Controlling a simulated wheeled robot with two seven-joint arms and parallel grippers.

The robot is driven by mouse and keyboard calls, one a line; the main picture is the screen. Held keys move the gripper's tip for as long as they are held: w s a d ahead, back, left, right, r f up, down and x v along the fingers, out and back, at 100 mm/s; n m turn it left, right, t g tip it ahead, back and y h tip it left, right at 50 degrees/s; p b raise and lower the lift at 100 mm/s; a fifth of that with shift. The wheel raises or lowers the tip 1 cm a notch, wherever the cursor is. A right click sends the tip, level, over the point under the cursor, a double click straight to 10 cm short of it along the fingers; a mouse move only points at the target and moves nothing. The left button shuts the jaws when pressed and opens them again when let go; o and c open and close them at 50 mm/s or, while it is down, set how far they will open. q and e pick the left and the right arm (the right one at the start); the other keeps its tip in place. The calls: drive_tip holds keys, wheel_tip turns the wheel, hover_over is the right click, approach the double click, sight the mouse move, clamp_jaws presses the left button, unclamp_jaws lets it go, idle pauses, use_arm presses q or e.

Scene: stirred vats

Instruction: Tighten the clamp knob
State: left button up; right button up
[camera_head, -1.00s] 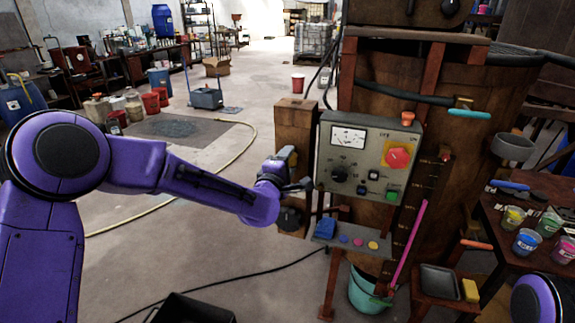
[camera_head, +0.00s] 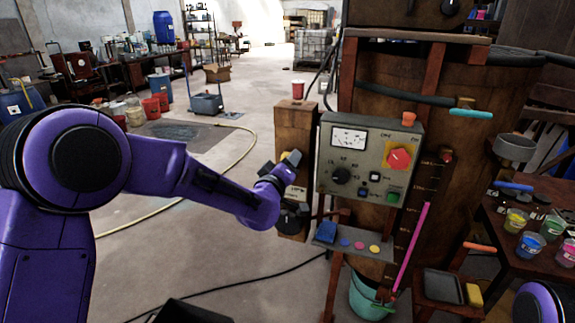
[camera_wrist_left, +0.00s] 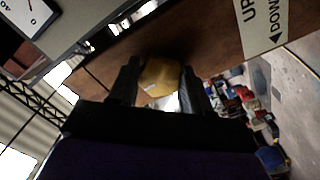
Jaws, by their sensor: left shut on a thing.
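The yellow clamp knob (camera_wrist_left: 160,78) sits between the two dark fingers in the left wrist view, against the brown wooden post. My left gripper (camera_head: 288,163) is shut on it at the side of the wooden post (camera_head: 296,123) in the head view. There the knob is mostly hidden by the gripper. A white plate with UP and DOWN lettering (camera_wrist_left: 262,20) is on the post near the knob. My right gripper is not in view.
A control box (camera_head: 369,157) with a gauge and a red knob stands right of the post. A black knob (camera_head: 291,216) is below the gripper. A small shelf (camera_head: 352,242) holds coloured buttons.

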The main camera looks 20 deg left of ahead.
use_arm(q)
drive_tip(key=shift+f+m, duration=0.15)
drive_tip(key=shift+m, duration=0.35)
drive_tip(key=o, duration=1.1)
drive_tip(key=shift+c, duration=0.2)
drive_tip(key=s+b, duration=0.3)
drive_tip(key=s, duration=0.7)
drive_tip(key=shift+s+a, duration=0.15)
drive_tip(key=shift+s, duration=0.15)
